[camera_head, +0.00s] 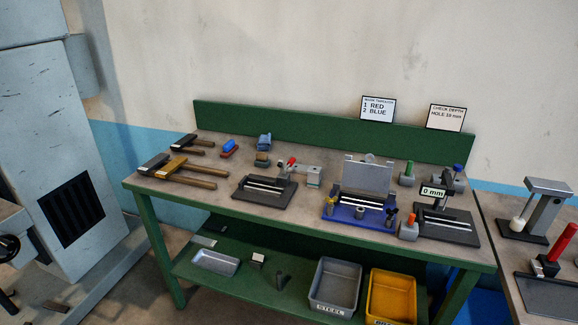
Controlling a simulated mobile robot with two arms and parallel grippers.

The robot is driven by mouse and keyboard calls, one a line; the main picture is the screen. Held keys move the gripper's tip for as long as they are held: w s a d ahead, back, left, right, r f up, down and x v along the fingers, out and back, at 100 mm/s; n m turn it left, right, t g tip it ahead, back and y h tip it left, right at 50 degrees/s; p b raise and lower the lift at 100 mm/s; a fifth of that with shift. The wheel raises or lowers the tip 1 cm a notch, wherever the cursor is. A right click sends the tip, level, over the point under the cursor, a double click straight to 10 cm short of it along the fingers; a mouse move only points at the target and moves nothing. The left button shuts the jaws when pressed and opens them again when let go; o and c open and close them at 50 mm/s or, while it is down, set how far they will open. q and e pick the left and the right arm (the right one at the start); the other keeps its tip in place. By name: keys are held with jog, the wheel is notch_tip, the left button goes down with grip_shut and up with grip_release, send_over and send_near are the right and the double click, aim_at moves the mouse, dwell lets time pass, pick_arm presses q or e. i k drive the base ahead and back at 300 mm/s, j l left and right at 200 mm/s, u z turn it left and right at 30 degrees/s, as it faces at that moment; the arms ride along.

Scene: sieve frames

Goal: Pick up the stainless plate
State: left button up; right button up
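No piece is labelled as the stainless plate, so I cannot tell for sure which it is. A grey metal plate (367,176) stands upright at the back of a blue fixture (347,212) on the green workbench. A small flat light-grey piece (203,241) lies on the lower shelf, at its left end. A shallow metal tray (215,263) sits just in front of that piece. Neither of my grippers is in view.
Hammers (178,165) lie at the bench's left. A black fixture (265,192) stands mid-left, and a drill-like fixture with a "0 mm" display (433,191) at right. A grey STEEL bin (335,290) and a yellow bin (391,297) fill the lower shelf's right.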

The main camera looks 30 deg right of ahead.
aim_at(296, 168)
jog(key=i+z, duration=0.15)
jog(key=z, duration=0.25)
jog(key=i+j+z, duration=0.15)
jog(key=z, duration=0.2)
jog(key=i+j+z, duration=0.15)
jog(key=z, duration=0.25)
jog(key=i+j+z, duration=0.1)
jog(key=z, duration=0.25)
